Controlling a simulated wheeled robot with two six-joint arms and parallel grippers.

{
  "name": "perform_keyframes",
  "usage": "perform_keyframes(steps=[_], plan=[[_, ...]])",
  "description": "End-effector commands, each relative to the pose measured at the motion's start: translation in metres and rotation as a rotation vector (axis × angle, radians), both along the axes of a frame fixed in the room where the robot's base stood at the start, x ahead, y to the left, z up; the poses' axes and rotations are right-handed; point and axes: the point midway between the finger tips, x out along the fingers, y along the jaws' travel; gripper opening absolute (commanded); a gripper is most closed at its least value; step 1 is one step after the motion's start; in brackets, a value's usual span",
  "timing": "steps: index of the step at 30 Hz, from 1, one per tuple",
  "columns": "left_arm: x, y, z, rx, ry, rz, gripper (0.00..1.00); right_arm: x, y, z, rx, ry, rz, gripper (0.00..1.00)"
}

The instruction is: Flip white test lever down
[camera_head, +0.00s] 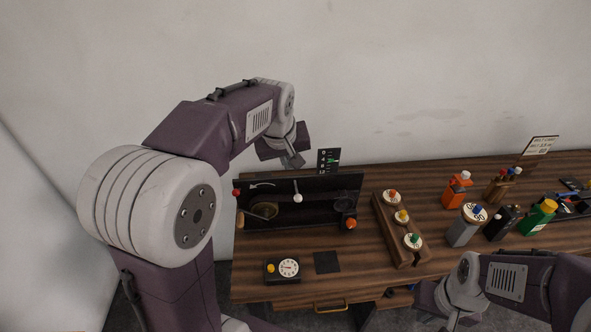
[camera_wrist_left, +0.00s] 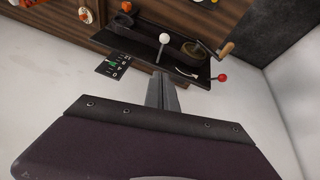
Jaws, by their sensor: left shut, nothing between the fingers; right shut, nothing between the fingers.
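The white test lever (camera_head: 298,198) is a thin stem with a white ball knob on the dark panel box (camera_head: 322,211). In the head view, its knob shows below the stem's upper end. It also shows in the left wrist view (camera_wrist_left: 164,38), just beyond my fingertips. My left gripper (camera_head: 293,161) is shut and empty, above and behind the panel's back edge, apart from the knob. Its closed fingers (camera_wrist_left: 159,78) point towards the lever in the wrist view. My right gripper (camera_head: 435,303) is low at the front right, away from the panel; its fingertips are hard to make out.
The panel also carries a red-knobbed lever (camera_head: 236,192), a wooden-handled crank (camera_head: 258,217) and an orange knob (camera_head: 350,224). A small black card (camera_head: 329,160) stands behind it. A wooden button block (camera_head: 385,215) and several bottles stand right. The wall is close behind.

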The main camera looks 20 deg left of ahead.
Motion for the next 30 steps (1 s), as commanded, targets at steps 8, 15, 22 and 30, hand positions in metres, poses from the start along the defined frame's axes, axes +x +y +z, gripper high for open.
perform_keyframes(steps=[8, 15, 22, 30], plan=[[0.008, 0.001, -0.02, 0.0, 0.006, 0.0, 0.0, 0.0, 0.0, 0.004, 0.0, 0.001, 0.0, 0.0], [0.03, 0.004, -0.066, -0.001, 0.008, 0.001, 0.0, 0.0, 0.0, 0.019, 0.0, 0.001, 0.0, 0.0], [0.038, 0.0, -0.106, 0.001, 0.007, -0.003, 0.0, 0.0, 0.0, 0.033, 0.0, 0.0, 0.0, 0.0], [0.034, -0.007, -0.129, 0.0, 0.001, -0.002, 0.0, 0.0, 0.0, 0.036, 0.0, 0.0, 0.0, 0.0]])
